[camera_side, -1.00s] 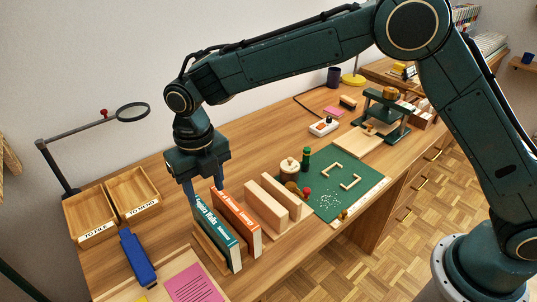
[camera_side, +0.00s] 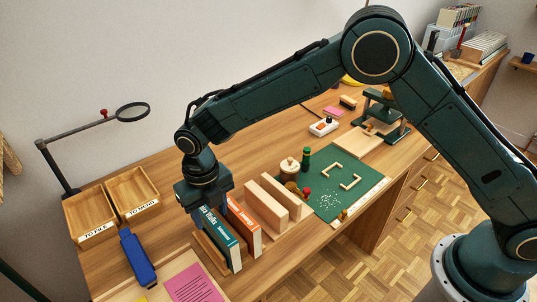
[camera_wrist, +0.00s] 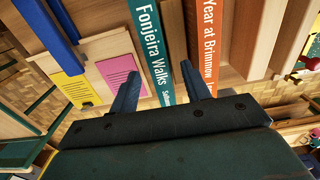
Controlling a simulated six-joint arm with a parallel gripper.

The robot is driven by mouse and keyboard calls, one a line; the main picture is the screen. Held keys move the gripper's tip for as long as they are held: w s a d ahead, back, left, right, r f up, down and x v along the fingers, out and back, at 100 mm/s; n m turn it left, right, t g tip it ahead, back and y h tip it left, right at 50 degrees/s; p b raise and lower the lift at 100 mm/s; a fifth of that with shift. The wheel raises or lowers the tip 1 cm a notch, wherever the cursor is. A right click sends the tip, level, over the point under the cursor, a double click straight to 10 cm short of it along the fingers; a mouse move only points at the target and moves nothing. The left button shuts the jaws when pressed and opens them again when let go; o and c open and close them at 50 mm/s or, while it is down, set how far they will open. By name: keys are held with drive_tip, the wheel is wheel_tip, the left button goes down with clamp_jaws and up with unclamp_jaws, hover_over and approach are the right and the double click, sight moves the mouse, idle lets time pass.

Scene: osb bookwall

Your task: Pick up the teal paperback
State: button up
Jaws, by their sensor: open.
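The teal paperback (camera_side: 226,243), with white spine lettering, stands upright in a wooden holder at the front left of the desk. In the wrist view its spine (camera_wrist: 153,45) reads "Fonjeira Walks". My gripper (camera_wrist: 160,72) is open, with one finger on each side of the teal spine in that view. In the side view my gripper (camera_side: 206,207) is low over the book's back end and hides part of its top. I cannot tell whether the fingers touch it.
An orange book (camera_side: 244,228) stands close to the right of the teal one, with wooden blocks (camera_side: 267,205) beyond it. A blue object (camera_side: 137,257) lies to the left. Two wooden trays (camera_side: 91,213) stand behind, near a magnifier (camera_side: 132,111).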

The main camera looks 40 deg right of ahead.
sight(211, 219)
drive_tip(key=shift+f, duration=1.55)
drive_tip(key=shift+c, duration=0.2)
clamp_jaws()
